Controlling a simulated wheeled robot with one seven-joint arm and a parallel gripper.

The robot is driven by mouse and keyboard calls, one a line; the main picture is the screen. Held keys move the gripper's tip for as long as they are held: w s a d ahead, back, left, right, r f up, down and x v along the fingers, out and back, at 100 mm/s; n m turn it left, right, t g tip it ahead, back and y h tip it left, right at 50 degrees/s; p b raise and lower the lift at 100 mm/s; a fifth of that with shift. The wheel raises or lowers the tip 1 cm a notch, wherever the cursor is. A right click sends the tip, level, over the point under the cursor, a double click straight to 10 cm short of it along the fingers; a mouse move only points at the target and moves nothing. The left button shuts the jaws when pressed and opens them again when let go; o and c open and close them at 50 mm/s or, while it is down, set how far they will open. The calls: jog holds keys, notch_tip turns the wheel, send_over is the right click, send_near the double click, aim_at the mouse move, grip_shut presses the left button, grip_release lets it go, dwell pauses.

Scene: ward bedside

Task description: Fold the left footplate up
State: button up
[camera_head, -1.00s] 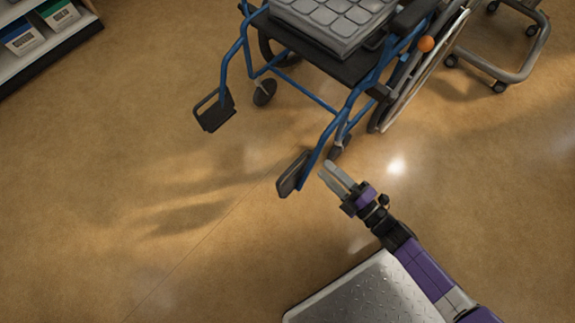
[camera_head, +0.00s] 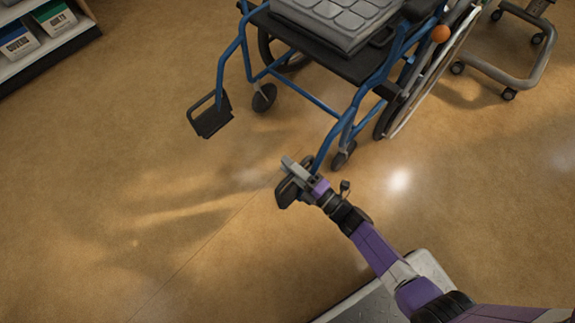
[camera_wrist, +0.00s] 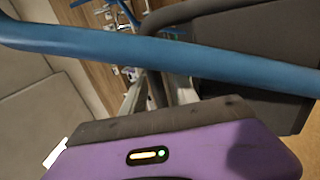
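A blue-framed wheelchair (camera_head: 330,110) faces me with two dark footplates. The footplate on the picture's right (camera_head: 287,192), on the chair's own left side, is partly hidden by my gripper (camera_head: 296,168). My gripper's grey fingers lie over or against this footplate, close to its blue hanger tube. I cannot tell whether they touch it or how far apart they are. In the wrist view a blue tube (camera_wrist: 180,55) crosses in front of the fingers, and a dark panel (camera_wrist: 250,95) lies behind it. The other footplate (camera_head: 211,121) hangs low at the picture's left.
A grey cushion (camera_head: 340,22) lies on the wheelchair seat. A metal tread plate (camera_head: 375,305) is under my arm. A shelf with boxes (camera_head: 45,40) stands at upper left, and a wheeled grey frame (camera_head: 505,75) at upper right. The floor at left is clear.

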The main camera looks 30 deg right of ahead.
jog(key=shift+w+a, duration=0.1)
jog(key=shift+w, duration=0.25)
grip_shut()
dwell(1.2)
